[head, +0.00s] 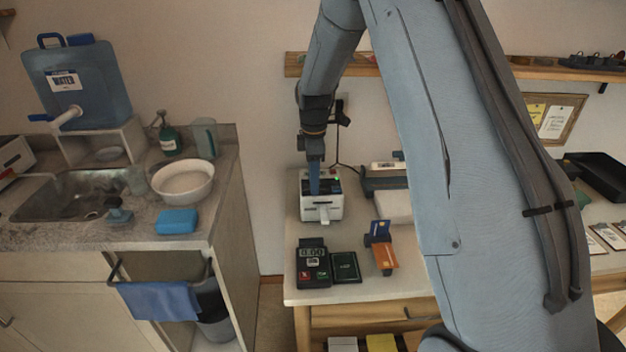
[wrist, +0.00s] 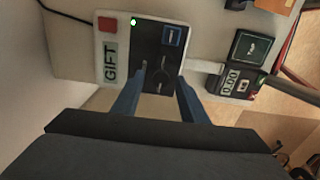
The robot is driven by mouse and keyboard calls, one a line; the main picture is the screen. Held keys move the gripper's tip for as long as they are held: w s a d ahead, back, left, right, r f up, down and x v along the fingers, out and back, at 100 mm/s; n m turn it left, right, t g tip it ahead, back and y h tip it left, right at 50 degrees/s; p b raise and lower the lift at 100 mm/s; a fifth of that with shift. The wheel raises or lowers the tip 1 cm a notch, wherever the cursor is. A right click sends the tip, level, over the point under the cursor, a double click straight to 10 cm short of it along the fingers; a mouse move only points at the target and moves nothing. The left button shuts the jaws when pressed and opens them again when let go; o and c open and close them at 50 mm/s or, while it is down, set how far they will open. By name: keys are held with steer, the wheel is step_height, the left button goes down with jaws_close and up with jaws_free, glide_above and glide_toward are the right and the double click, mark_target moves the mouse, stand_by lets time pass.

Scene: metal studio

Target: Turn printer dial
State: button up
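The printer (head: 322,209) is a small white box with a dark top panel, on the light table beside the wall. The dial (wrist: 160,76) is dark with pale marks and hard to make out against the panel. My gripper (head: 314,188) points down over the printer's top. In the wrist view my gripper (wrist: 162,80) has its two blue fingers apart, one on each side of the dial. I cannot tell whether they touch it.
A card reader (head: 312,263) and a dark square pad (head: 345,267) lie in front of the printer. An orange and blue card holder (head: 381,247) stands to their right. A scale-like device (head: 385,178) sits behind. The sink counter (head: 120,230) is at left, across a gap.

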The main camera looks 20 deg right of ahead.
steer(key=shift+r+b, duration=1.05)
steer(key=shift+r, duration=2.85)
steer(key=shift+s, duration=0.15)
